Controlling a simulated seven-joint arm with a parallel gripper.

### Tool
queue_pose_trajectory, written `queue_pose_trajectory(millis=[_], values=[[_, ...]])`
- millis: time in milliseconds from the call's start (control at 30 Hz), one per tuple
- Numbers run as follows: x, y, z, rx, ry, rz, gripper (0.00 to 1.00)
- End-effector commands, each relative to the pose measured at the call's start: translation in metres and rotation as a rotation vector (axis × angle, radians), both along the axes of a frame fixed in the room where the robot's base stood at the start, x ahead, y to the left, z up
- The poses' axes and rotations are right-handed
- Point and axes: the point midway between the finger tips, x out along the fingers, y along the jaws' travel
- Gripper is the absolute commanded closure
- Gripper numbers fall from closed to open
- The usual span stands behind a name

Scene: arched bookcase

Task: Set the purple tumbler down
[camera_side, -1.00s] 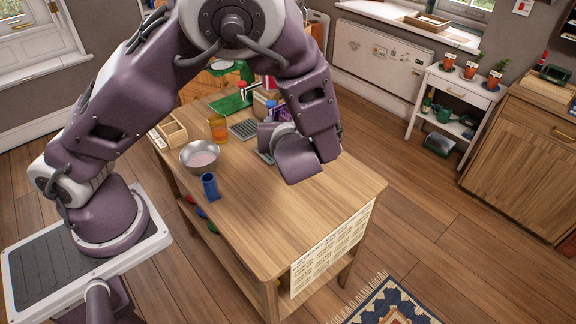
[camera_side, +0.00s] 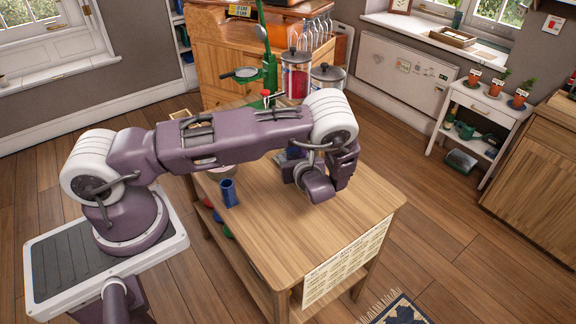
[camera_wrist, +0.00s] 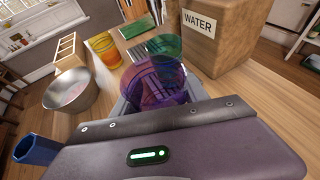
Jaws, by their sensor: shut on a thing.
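The see-through purple tumbler (camera_wrist: 150,88) is in the middle of the wrist view, just beyond the dark edge of my gripper (camera_wrist: 155,116). My gripper is shut on it, though the fingertips are hard to make out. The tumbler looks upright, over a grey slotted rack or mat (camera_wrist: 203,88); I cannot tell whether it touches it. In the side view my gripper (camera_side: 318,187) is low over the wooden table (camera_side: 330,225), and the tumbler is hidden behind my arm.
A green tumbler (camera_wrist: 165,45) stands right behind the purple one. A brown WATER box (camera_wrist: 225,40) is close on the right. An orange tumbler (camera_wrist: 103,48), a metal bowl (camera_wrist: 70,91) and a blue cup (camera_wrist: 38,148) are on the left. The table's near part is clear.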

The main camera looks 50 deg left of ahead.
Motion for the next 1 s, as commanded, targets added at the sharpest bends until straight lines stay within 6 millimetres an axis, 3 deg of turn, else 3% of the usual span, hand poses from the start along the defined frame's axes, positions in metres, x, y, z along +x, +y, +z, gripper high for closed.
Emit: queue_pose_trajectory(millis=[100,200,567,600,667,1000], values=[[-0.001,0.001,-0.026,0.001,0.001,0.001,0.97],[-0.001,0.000,-0.037,0.001,0.001,0.001,0.97],[0.000,0.000,-0.041,0.000,0.000,0.000,0.97],[0.000,0.000,-0.041,0.000,0.000,0.000,0.40],[0.000,0.000,-0.041,0.000,0.000,0.000,0.29],[0.000,0.000,-0.038,0.000,0.000,0.000,0.26]])
